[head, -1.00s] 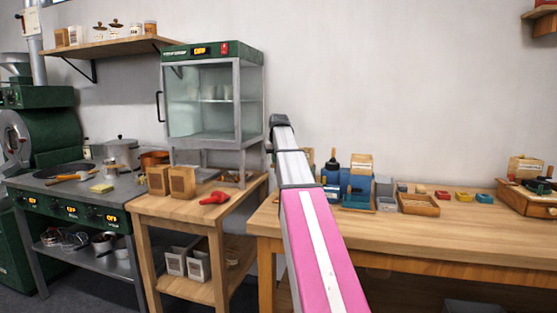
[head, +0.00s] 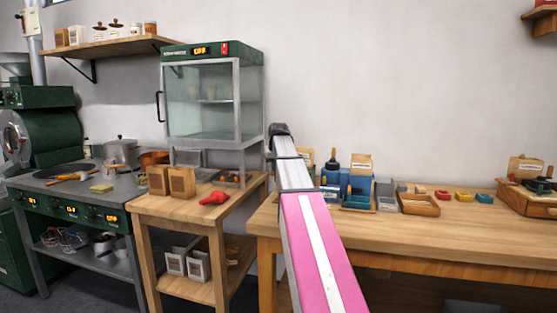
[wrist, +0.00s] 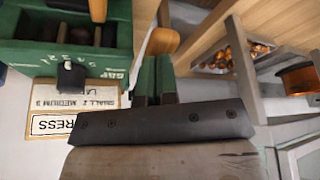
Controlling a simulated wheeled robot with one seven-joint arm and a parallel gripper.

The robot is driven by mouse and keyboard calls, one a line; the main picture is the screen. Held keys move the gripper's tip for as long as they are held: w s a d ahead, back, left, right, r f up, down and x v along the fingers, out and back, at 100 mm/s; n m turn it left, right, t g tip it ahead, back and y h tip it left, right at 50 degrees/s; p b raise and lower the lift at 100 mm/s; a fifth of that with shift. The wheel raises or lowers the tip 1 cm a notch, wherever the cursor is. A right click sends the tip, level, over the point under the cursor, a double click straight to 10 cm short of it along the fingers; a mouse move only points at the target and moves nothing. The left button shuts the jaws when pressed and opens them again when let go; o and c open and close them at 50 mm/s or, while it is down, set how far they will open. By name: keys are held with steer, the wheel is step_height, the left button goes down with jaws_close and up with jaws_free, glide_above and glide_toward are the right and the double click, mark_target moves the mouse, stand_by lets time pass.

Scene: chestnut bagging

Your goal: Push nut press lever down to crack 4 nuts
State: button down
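A green machine body (wrist: 35,57) with a row of dial numbers and a black knob (wrist: 72,74) fills the upper left of the wrist view. It looks like the nut press; a card (wrist: 80,124) below it reads in part "RESS". An orange wooden handle (wrist: 163,41) on a pale metal piece stands at the upper middle; whether it is the press lever I cannot tell. A dark screwed plate (wrist: 160,121) crosses the lower middle, with two green bars above it.
In the head view, bins (head: 357,195) and a wooden tray (head: 418,205) stand right of my arm on the bench (head: 400,240). The bench's front right is clear.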

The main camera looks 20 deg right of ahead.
steer(key=shift+f, duration=0.45)
steer(key=shift+s+a+f, duration=0.1)
steer(key=shift+f, duration=0.6)
steer(key=shift+w+d+r, duration=0.1)
steer(key=shift+w+r, duration=0.1)
steer(key=shift+r, duration=1.35)
steer(key=shift+w+d+r, duration=0.1)
steer(key=shift+w+r, duration=0.1)
steer(key=shift+r, duration=1.4)
steer(key=shift+w+d+r, duration=0.1)
steer(key=shift+w+r, duration=0.1)
steer(key=shift+r, duration=1.8)
step_height(320, 180, up, 5)
steer(key=shift+s, duration=0.1)
